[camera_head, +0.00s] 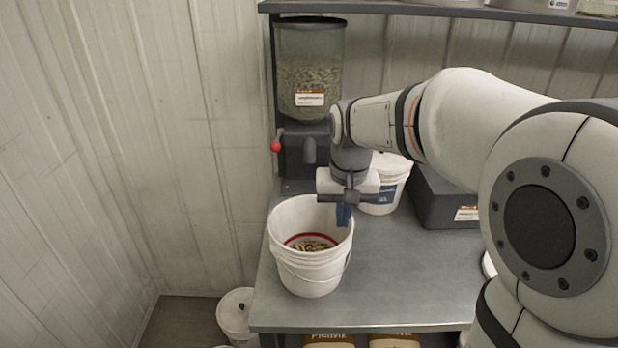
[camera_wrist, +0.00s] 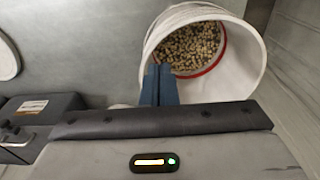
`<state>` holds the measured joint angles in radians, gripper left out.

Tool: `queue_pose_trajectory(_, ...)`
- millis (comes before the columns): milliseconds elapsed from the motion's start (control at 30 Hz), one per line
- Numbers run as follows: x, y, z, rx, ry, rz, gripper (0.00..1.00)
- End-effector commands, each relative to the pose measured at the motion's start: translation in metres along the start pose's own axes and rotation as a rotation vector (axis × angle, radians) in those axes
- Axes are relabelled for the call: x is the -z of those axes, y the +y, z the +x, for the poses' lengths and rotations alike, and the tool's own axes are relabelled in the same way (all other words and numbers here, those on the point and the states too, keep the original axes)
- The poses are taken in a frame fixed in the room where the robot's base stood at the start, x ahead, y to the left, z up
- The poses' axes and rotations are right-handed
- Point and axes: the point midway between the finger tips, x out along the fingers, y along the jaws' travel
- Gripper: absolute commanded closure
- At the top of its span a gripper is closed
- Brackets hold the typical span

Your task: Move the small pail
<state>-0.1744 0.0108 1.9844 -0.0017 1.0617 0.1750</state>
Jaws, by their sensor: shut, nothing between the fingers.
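A small white pail (camera_head: 312,262) stands upright on the grey table, with pellets and a red ring inside it. In the wrist view the pail (camera_wrist: 247,70) shows its open mouth and the pellets at the bottom. My gripper (camera_head: 344,216) is shut and empty, its blue fingers at the pail's right rim in the head view. In the wrist view the fingers (camera_wrist: 160,86) are together and overlap the pail's near rim. I cannot tell whether they touch it. The pail's wire handle hangs down its front side.
A seed dispenser (camera_head: 310,75) with a red-knobbed lever (camera_head: 276,146) stands behind the pail. A second white pail (camera_head: 388,185) is behind my gripper. A dark box (camera_head: 440,196) sits to the right. The table (camera_head: 400,285) is clear at front right. A lidded bucket (camera_head: 236,312) is below.

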Motion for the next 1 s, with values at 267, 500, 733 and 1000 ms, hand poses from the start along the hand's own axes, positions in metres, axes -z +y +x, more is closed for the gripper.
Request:
queue_pose_trajectory(267, 0.07, -0.051, 0.014, -0.01, -0.071, 0.004, 1.0)
queue_pose_trajectory(500, 0.082, -0.062, 0.026, -0.014, -0.087, 0.006, 1.0)
queue_pose_trajectory(733, 0.078, -0.061, 0.064, -0.015, -0.09, 0.007, 1.0)
queue_pose_trajectory(1000, 0.073, -0.06, 0.121, -0.015, -0.089, 0.008, 1.0)
